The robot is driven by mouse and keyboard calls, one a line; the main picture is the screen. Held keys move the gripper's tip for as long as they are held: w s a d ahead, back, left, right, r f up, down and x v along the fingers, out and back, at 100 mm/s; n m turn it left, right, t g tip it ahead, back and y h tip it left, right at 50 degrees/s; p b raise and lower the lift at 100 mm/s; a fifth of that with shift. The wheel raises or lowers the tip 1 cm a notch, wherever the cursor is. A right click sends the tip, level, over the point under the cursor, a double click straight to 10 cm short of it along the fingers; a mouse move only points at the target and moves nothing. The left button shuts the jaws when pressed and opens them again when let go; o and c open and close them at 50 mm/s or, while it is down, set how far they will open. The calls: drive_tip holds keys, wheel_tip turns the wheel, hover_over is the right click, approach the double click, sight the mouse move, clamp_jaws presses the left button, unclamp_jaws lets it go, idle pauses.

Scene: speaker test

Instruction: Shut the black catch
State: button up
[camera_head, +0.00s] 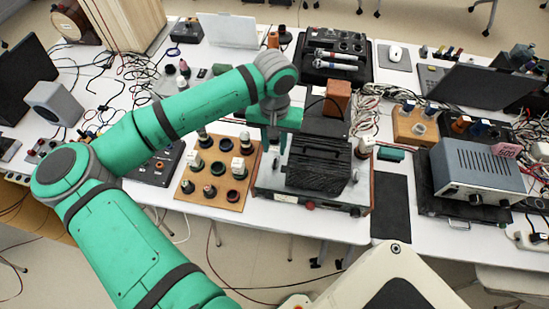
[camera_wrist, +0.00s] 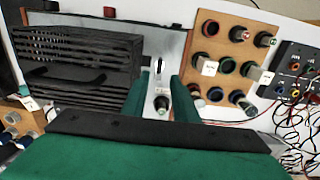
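My gripper (camera_head: 275,146) is above the left edge of a fixture with a black ribbed block (camera_head: 318,165). In the wrist view its two green fingers (camera_wrist: 161,92) are apart, with nothing clearly held between them. A small dark-tipped part with a pale base (camera_wrist: 162,103) shows in the gap, with a small shiny metal piece (camera_wrist: 160,65) beyond it. I cannot tell whether either is the black catch, or whether the catch is open or shut. The ribbed block also shows at the left of the wrist view (camera_wrist: 75,52), with a dark curved handle across it.
A wooden board with several round jacks (camera_head: 215,175) lies just left of the fixture. A grey instrument box (camera_head: 478,170) stands to the right, and a bare black mat (camera_head: 390,205) lies between. Loose cables and other devices crowd the back of the table.

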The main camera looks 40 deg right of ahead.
sight(275, 162)
wheel_tip(275, 162, down, 8)
drive_tip(key=shift+r, duration=0.1)
idle(0.4)
clamp_jaws()
